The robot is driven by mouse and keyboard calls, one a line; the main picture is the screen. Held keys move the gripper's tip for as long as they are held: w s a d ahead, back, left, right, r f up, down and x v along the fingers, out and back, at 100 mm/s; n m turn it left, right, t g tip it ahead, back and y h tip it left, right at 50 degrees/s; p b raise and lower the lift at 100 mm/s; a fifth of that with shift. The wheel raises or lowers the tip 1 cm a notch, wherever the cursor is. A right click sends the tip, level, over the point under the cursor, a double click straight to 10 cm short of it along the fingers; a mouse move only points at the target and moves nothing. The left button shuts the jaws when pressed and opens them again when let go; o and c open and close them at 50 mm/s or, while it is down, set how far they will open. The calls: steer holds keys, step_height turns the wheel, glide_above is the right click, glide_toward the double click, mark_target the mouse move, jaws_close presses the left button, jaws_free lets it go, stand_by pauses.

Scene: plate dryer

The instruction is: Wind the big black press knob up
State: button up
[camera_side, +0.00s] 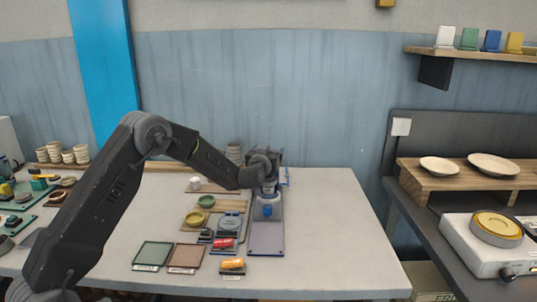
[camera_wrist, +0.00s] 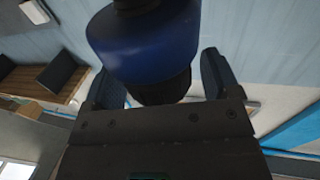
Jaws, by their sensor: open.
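In the wrist view, a dark round part that looks like the black press knob (camera_wrist: 165,91) sits between the two fingers of my gripper (camera_wrist: 160,75). It adjoins a thick blue body (camera_wrist: 145,47) of the press. My fingers are open, one on each side of the knob; a gap shows at the right finger, and contact on the left is unclear. In the side view, my gripper (camera_side: 268,187) is at the top of the press, which has a blue part (camera_side: 267,211) below and stands at the back of a grey-blue base plate (camera_side: 266,240). My gripper hides the knob there.
Left of the press are a green bowl (camera_side: 206,201), a yellow bowl (camera_side: 195,218), a red piece (camera_side: 224,243) and an orange piece (camera_side: 232,263). A green tray (camera_side: 153,255) and a brown tray (camera_side: 186,257) lie at the front. The table right of the base plate is clear.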

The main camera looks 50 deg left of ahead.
steer(key=c, duration=0.9)
steer(key=shift+d, duration=0.1)
steer(key=shift+w+n+g+y, duration=0.1)
steer(key=shift+n+g+y, duration=0.65)
steer(key=shift+y, duration=0.25)
steer(key=shift+r+n+g+y, duration=0.1)
steer(key=shift+n+g+y, duration=1.45)
steer(key=shift+g+y, duration=0.1)
steer(key=o, duration=0.9)
